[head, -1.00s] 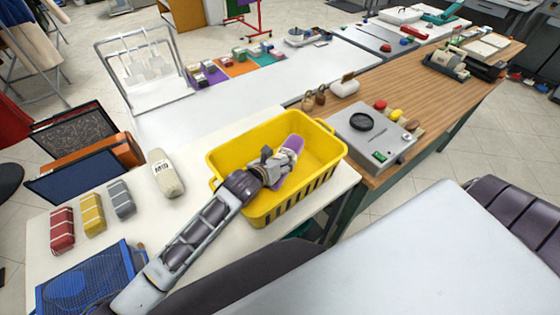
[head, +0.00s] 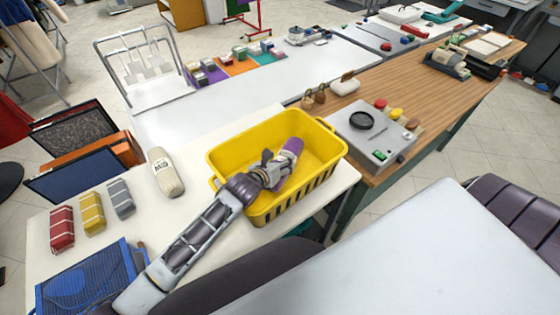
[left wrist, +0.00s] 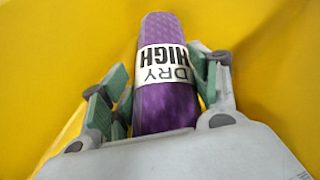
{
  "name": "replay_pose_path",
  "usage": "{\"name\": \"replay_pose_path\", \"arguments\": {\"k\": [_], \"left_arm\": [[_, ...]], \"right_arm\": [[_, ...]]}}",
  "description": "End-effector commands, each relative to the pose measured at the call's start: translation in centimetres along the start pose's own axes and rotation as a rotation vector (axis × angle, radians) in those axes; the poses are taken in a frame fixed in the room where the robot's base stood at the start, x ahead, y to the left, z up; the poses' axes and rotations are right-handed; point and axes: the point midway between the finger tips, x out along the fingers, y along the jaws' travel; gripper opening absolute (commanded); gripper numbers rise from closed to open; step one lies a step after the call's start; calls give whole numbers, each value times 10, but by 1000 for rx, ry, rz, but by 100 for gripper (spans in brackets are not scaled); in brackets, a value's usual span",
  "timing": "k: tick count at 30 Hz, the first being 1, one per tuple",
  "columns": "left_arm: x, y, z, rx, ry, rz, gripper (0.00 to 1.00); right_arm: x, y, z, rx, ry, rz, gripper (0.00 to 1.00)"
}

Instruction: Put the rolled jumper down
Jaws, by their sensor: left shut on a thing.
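The rolled jumper (head: 290,150) is a purple knitted roll. In the left wrist view the roll (left wrist: 168,105) has a white band reading "DRY HIGH". My left gripper (head: 272,168) reaches into the yellow basket (head: 225,152) and is shut on the roll. In the left wrist view the green-padded fingers of the gripper (left wrist: 160,95) lie on both sides of it. The roll is inside the basket's rim, with yellow all around it. Whether it touches the basket's floor I cannot tell. My right gripper is not in view.
The basket stands on a white table (head: 150,228). A cream roll marked "MID" (head: 165,172) and red (head: 62,230), yellow (head: 92,214) and grey (head: 121,199) rolls lie to its left. A blue mesh basket (head: 95,280) is at front left. A grey device (head: 375,140) stands to the right.

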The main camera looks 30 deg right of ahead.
Motion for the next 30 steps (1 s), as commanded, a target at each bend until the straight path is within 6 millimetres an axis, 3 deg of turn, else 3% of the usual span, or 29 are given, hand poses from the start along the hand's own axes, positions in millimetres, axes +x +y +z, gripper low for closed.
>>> {"name": "replay_pose_path", "arguments": {"k": [8, 9, 13, 30], "left_arm": [[2, 2, -4, 0, 2, 1, 25], [2, 3, -6, -1, 5, 3, 66], [2, 3, -8, -1, 7, 3, 83], [0, 1, -6, -3, 12, 3, 84]], "right_arm": [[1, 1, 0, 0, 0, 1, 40], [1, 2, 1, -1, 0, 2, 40], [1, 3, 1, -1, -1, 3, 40], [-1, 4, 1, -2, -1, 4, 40]]}}
